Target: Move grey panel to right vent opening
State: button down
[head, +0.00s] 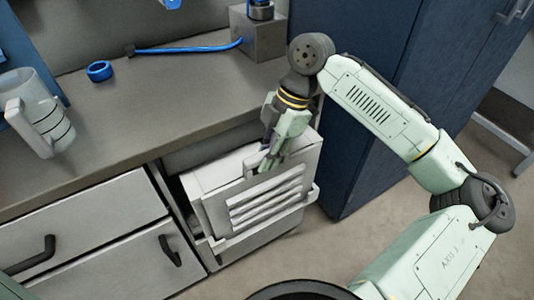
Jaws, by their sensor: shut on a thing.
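The grey panel (217,215) is a light plate with several horizontal slats. It stands tilted against the front of a pale box-like unit (212,173) under the worktop. My gripper (266,163) points down at the panel's upper edge and is shut on it. The fingers hide part of that edge. I cannot make out a separate right vent opening; the panel and my gripper cover much of the unit's front. Whether the panel touches the unit all along is not clear.
The grey worktop (130,125) runs above the unit, with drawers (75,225) to the left. A blue cabinet (365,150) stands close on the right. Floor is free in front.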

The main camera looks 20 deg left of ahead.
jog(key=c, duration=1.4)
grip_release()
jog(key=v, duration=1.2)
